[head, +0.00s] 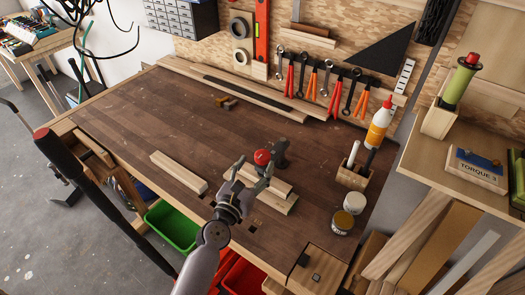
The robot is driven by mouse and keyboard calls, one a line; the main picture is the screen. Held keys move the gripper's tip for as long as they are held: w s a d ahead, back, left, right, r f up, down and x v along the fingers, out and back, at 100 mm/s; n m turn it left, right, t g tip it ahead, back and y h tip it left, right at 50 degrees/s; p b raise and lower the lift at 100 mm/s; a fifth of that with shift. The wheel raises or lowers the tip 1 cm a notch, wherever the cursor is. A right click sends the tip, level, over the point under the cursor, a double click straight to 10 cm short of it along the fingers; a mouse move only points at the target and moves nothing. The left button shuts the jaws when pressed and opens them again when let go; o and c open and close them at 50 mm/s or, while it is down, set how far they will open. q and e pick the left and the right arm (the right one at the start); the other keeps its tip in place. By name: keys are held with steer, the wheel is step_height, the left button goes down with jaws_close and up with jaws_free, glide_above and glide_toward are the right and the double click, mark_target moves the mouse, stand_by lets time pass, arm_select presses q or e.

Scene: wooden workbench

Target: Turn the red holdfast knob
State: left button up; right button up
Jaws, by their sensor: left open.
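The red holdfast knob (262,157) sits on a dark metal holdfast (279,152) on the workbench, just right of the middle of the head view. Wooden blocks (268,180) lie at the foot of the holdfast. My left gripper (251,176) comes up from the bottom of the view. Its fingers are spread apart, in front of and just below the knob. It appears empty. Whether a finger touches the knob cannot be told. My right gripper is not in view.
A loose wooden strip (179,172) lies left of the gripper. Tools hang on the back wall. The bench's left part (130,120) is mostly clear.

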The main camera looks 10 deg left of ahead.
mark_target(259, 160)
arm_select(q)
steer(key=w, duration=0.3)
steer(key=w+d, duration=0.1)
steer(key=w, duration=0.1)
steer(key=shift+w, duration=0.25)
steer(key=shift+c, duration=0.4)
steer(key=c, duration=1.1)
